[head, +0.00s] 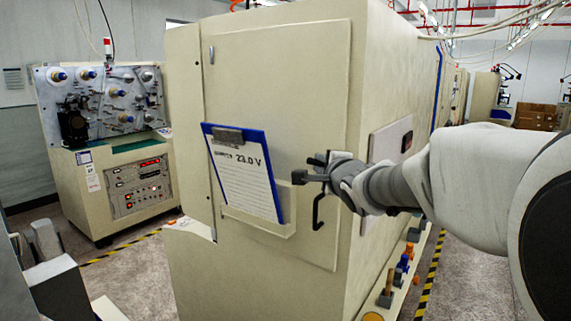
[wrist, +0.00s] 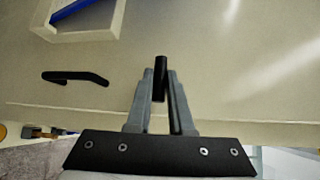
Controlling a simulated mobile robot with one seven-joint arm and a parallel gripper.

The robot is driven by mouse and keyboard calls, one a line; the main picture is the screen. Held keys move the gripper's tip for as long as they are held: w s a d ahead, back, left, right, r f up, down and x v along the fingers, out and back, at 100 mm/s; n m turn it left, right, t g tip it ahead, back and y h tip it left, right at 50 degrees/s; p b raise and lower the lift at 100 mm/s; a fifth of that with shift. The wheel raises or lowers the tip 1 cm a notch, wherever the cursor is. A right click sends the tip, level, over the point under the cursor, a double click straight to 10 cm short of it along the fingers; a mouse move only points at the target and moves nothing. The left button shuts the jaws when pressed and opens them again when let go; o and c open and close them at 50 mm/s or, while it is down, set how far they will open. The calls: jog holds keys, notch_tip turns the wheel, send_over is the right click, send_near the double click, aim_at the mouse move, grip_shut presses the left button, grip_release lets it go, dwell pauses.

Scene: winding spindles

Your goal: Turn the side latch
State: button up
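The side latch is a short black bar (wrist: 160,64) on the cream cabinet door (head: 275,110). In the wrist view it sits between the two grey fingertips of my gripper (wrist: 160,76), with no clear gap on either side. In the head view my gripper (head: 307,176) reaches in from the right to the door's right part and hides most of the latch. A black bent handle (head: 319,211) is on the same door just below my gripper. It also shows left of the fingers in the wrist view (wrist: 75,77).
A blue clipboard (head: 243,170) reading 23.0 V stands in a cream holder (head: 262,224), left of my gripper. A winding machine (head: 115,150) stands at the left. Yellow-black tape marks the floor.

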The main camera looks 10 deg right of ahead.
grip_shut()
